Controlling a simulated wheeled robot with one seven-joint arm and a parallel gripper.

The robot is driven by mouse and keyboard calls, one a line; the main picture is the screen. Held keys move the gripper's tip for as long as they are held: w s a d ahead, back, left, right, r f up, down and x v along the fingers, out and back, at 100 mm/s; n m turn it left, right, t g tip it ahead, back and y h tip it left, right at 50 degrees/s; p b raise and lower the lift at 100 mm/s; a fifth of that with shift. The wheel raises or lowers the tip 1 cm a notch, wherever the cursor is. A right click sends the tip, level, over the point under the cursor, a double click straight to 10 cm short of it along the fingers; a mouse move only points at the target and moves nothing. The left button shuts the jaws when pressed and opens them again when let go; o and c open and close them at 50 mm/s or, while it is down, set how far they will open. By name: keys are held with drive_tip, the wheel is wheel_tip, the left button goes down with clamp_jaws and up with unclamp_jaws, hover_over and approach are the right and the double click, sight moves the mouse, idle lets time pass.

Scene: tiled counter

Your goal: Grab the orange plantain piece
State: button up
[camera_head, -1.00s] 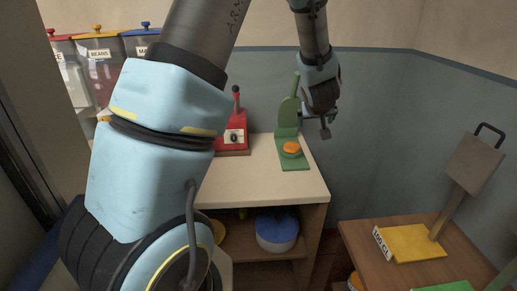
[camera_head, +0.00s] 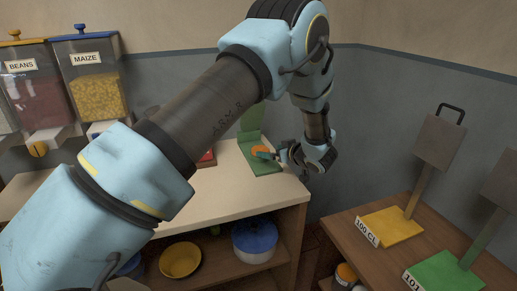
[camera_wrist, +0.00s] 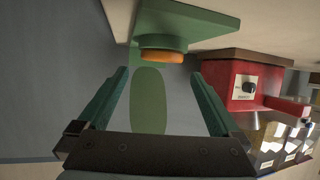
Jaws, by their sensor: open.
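The orange plantain piece (camera_head: 262,152) is a flat round disc on the base of the green stand (camera_head: 251,122) at the counter's right end. In the wrist view the piece (camera_wrist: 161,56) shows edge-on on the green base (camera_wrist: 190,20), ahead of the fingers. My gripper (camera_head: 275,155) is beside the piece, on its right. In the wrist view my gripper (camera_wrist: 160,95) has its two green fingers wide apart, with nothing held between them. The piece lies beyond the fingertips, roughly centred in the gap. Whether a finger touches it cannot be told.
A red device with a dial (camera_wrist: 245,85) stands beside the green stand. Bins of beans (camera_head: 45,90) and maize (camera_head: 95,85) are at the left. A lower shelf holds a yellow bowl (camera_head: 180,260) and a blue-lidded pot (camera_head: 255,240). Yellow (camera_head: 390,226) and green (camera_head: 445,272) stands are at right.

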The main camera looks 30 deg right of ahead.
sight(261, 150)
drive_tip(key=shift+p+x, duration=1.2)
drive_tip(key=shift+x, duration=1.6)
drive_tip(key=shift+a+f, duration=0.1)
drive_tip(key=shift+a, duration=0.05)
drive_tip(key=shift+c, duration=0.4)
